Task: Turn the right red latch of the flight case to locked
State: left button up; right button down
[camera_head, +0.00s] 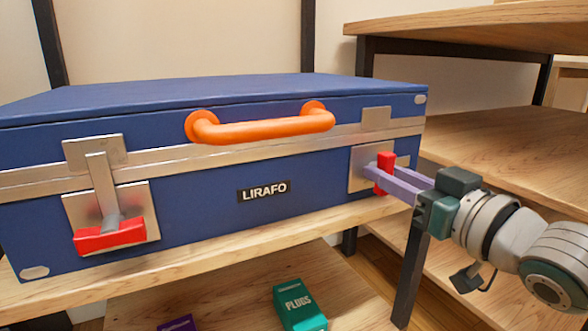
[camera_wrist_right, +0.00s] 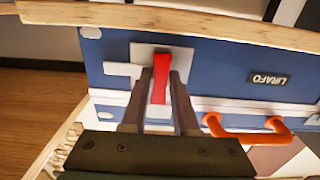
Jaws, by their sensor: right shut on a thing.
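The blue flight case (camera_head: 330,168) lies on a wooden shelf with its front towards me. Its right red latch (camera_head: 385,172) stands upright on a metal plate at the right of the front. My right gripper (camera_head: 384,180) has its purple fingers around this latch and is shut on it. In the right wrist view the red latch (camera_wrist_right: 160,78) shows between the two fingers (camera_wrist_right: 160,88), on the metal plate. The left red latch (camera_head: 109,236) lies crosswise at the foot of its metal strap. My left gripper is not in view.
An orange handle (camera_head: 262,128) sticks out from the case front between the latches. A wooden shelf unit (camera_head: 510,150) stands close on the right, behind my right arm. A green box (camera_head: 299,305) and a purple item lie on the lower shelf.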

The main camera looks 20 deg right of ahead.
dwell(0.4)
jog(key=shift+r+n+p, duration=0.1)
jog(key=shift+n+p, duration=0.2)
jog(key=shift+p, duration=0.05)
jog(key=n+p, duration=0.2)
jog(key=shift+n, duration=0.4)
jog(key=n+p, duration=0.1)
jog(key=n, duration=0.3)
jog(key=shift+n+p, duration=0.3)
jog(key=shift+p, duration=0.05)
jog(key=n, duration=0.4)
jog(key=shift+a+n, duration=0.1)
jog(key=shift+n, duration=0.2)
jog(key=n, duration=0.5)
jog(key=shift+n, duration=0.3)
